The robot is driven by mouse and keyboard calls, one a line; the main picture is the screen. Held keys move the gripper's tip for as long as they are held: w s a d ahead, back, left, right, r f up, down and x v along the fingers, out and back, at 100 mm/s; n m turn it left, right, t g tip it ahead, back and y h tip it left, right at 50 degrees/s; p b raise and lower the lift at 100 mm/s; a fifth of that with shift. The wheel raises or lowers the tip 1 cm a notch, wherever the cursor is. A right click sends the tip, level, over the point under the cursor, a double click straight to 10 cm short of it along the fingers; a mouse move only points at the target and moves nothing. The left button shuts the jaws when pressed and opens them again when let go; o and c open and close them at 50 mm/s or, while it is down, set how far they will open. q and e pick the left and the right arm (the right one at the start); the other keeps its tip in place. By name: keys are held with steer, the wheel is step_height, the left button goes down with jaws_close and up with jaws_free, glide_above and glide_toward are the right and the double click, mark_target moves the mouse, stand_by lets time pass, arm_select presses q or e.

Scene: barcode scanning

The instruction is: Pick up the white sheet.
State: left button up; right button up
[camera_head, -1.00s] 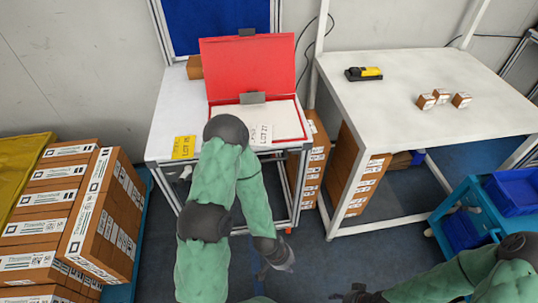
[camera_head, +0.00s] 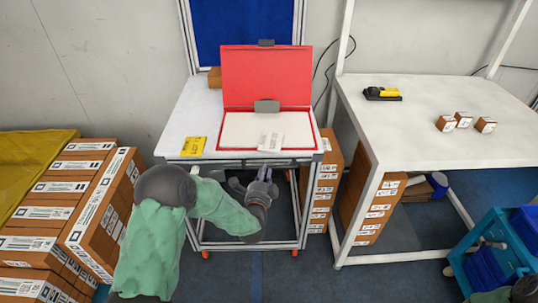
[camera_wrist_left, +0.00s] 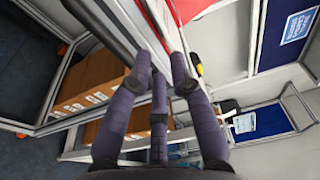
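A small white sheet (camera_head: 271,142) with dark print lies at the front edge of the small table, overlapping the red folder's front edge. The red folder (camera_head: 262,75) stands open, with larger white paper (camera_head: 238,130) in it. My left gripper (camera_head: 264,174) is just in front of the table's front edge, below the white sheet in the picture, apart from it. Its fingers point toward the table. In the left wrist view the gripper (camera_wrist_left: 161,75) has its dark fingers spread, with nothing between them. My right gripper is out of view.
A yellow card (camera_head: 193,146) lies left of the folder on the small table (camera_head: 190,115). The white table (camera_head: 430,135) at right holds a yellow-black scanner (camera_head: 382,93) and three small boxes (camera_head: 464,120). Stacked cartons (camera_head: 85,200) stand at left.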

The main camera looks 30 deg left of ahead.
mark_target(268, 148)
arm_select(q)
steer(key=b+x, duration=0.1)
steer(key=x, duration=0.7)
steer(key=shift+a, duration=0.15)
steer(key=shift+b+x, duration=0.5)
steer(key=shift+x, duration=0.4)
jaws_close()
steer(key=shift+r+p, duration=0.85)
steer(key=shift+r, duration=0.6)
steer(key=shift+f, duration=0.15)
